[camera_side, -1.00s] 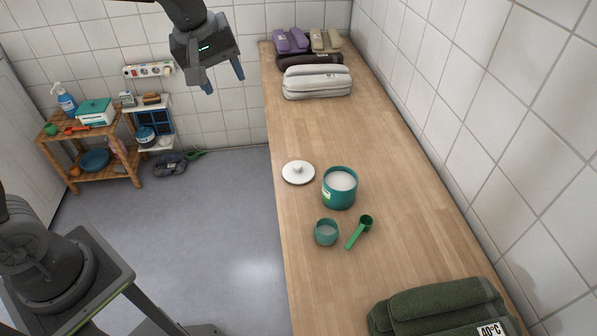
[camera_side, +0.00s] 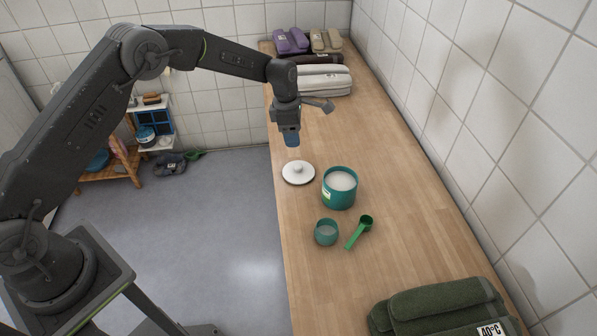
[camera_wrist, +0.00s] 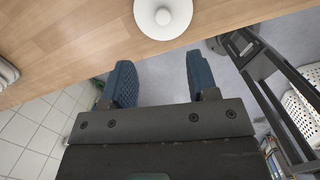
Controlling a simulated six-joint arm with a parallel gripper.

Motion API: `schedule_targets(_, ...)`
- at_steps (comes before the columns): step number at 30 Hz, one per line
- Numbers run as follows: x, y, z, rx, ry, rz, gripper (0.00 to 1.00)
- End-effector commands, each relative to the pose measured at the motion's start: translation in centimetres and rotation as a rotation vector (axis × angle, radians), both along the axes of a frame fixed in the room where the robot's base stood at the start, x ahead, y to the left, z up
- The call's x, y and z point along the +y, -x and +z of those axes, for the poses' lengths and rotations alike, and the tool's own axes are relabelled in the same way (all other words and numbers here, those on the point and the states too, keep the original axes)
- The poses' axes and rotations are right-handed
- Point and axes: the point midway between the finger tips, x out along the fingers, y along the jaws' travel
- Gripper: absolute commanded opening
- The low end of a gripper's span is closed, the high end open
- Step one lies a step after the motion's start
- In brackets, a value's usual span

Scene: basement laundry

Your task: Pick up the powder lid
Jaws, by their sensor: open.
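The powder lid (camera_side: 298,174) is a white disc with a small round knob. It lies flat on the wooden counter near its left edge, beside the teal powder tub (camera_side: 338,190), which stands open with white powder inside. My gripper (camera_side: 292,141) is above and a little behind the lid in the side view, pointing down, empty and apart from it. In the wrist view the lid (camera_wrist: 163,17) is at the top edge, partly cut off, ahead of the two blue fingertips. My gripper (camera_wrist: 160,80) is open there, with floor showing between the fingers.
A small teal cup (camera_side: 326,232) and a green scoop (camera_side: 360,232) are in front of the tub. Folded green towels (camera_side: 437,309) lie at the near end, and pale folded towels (camera_side: 318,82) at the far end. The counter (camera_side: 385,150) between is mostly clear.

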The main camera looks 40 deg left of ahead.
Motion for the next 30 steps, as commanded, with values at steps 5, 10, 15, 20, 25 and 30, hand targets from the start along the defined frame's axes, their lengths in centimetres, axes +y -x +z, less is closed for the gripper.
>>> schedule_targets(5, -0.4, -0.1, -3.7, 0.003, 0.0, -0.002, 0.54)
schedule_targets(10, -0.6, -0.3, -5.7, 0.0, -0.001, -0.003, 0.54)
schedule_targets(15, -0.8, -0.3, -6.8, 0.002, -0.001, -0.004, 0.54)
schedule_targets(20, -1.2, -0.2, -9.0, 0.002, -0.001, -0.004, 0.54)
schedule_targets(25, -1.4, -0.4, -11.0, -0.002, 0.0, -0.004, 0.54)
schedule_targets(30, -1.4, -0.4, -11.3, -0.003, 0.0, -0.004, 0.54)
